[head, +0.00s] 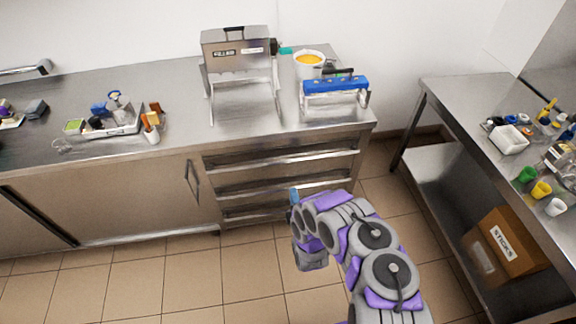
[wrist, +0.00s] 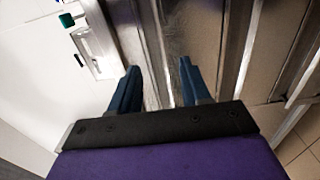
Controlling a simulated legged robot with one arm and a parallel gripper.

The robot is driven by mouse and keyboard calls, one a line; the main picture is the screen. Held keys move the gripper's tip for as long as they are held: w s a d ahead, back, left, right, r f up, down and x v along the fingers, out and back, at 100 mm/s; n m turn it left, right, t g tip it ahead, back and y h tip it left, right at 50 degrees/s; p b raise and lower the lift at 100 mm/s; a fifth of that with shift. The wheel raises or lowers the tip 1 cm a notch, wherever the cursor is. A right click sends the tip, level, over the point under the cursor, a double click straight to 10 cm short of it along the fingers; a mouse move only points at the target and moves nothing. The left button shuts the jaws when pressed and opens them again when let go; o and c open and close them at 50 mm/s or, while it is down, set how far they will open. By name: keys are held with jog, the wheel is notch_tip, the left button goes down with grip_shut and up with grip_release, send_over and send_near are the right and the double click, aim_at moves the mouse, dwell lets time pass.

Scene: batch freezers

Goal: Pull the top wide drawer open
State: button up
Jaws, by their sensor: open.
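The top wide drawer (head: 300,159) is a steel front under the counter, the uppermost of a stack of three, with a long lip-like handle along it. It looks shut. My gripper (head: 294,194) is in front of the drawer stack in the head view, with one blue fingertip showing. In the wrist view my gripper (wrist: 158,70) is open, with two dark blue fingers apart and nothing held. A long metal edge (wrist: 152,45) runs between the fingers in that turned view; I cannot tell whether they touch it.
Above the drawers, the counter bears a steel machine (head: 240,60), a blue-topped device (head: 334,88) and a white tub (head: 310,62). A cupboard door (head: 120,195) is left. A steel table (head: 450,110) with a cardboard box (head: 507,243) below stands right. The tiled floor between is clear.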

aim_at(285, 163)
jog(key=b+x, duration=0.3)
jog(key=x, duration=1.2)
jog(key=shift+w+f, duration=0.1)
jog(key=shift+f, duration=0.05)
jog(key=shift+w+a+b, duration=0.2)
jog(key=shift+w+b, duration=0.1)
jog(key=shift+w, duration=0.35)
jog(key=shift+c, duration=0.2)
grip_shut()
jog(key=shift+s, duration=0.1)
